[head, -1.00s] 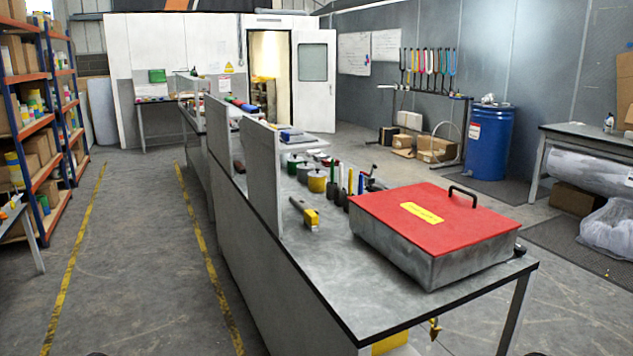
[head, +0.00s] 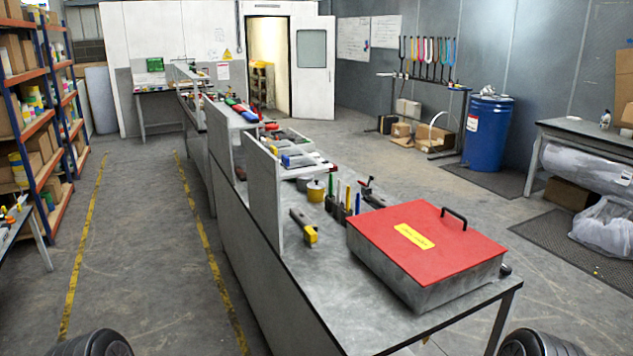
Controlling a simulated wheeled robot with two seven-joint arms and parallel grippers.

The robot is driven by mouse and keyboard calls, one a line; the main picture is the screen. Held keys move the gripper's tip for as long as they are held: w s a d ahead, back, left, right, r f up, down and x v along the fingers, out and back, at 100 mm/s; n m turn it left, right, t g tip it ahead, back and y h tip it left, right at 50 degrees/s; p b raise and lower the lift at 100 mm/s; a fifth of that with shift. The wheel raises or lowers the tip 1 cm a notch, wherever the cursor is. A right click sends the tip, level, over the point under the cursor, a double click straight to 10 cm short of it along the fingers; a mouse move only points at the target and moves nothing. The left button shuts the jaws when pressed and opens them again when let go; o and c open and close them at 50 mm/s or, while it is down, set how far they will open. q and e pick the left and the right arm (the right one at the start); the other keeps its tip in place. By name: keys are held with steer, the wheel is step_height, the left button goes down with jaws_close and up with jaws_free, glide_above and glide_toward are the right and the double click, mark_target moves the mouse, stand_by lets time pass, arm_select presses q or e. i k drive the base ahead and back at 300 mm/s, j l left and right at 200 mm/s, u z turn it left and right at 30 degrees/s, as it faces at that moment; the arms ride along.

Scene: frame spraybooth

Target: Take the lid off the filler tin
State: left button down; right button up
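A yellow tin (head: 316,191) and a grey tin (head: 305,183) stand close together on the grey workbench (head: 345,305), behind the upright tools. They are small in the view. I cannot tell which one is the filler tin, and their lids are not clear. Neither of my grippers is in view; only dark rounded parts of my arms show at the bottom left and bottom right corners.
A metal box with a red handled lid (head: 428,238) fills the bench's near right. A yellow-ended block tool (head: 304,227) lies left of it. Upright panels (head: 263,190) line the bench's left edge.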

mark_target(315, 185)
steer(key=i+j+u, duration=0.4)
steer(key=i+u, duration=0.6)
steer(key=i, duration=2.05)
steer(key=i+j+z, duration=0.15)
steer(key=i+z, duration=0.3)
steer(key=i+j+z, duration=0.4)
steer(key=i, duration=0.25)
steer(key=i+j+z, duration=0.9)
steer(key=j, duration=0.25)
steer(key=i+j+z, duration=0.25)
steer(key=j+z, duration=0.2)
steer(key=j, duration=0.3)
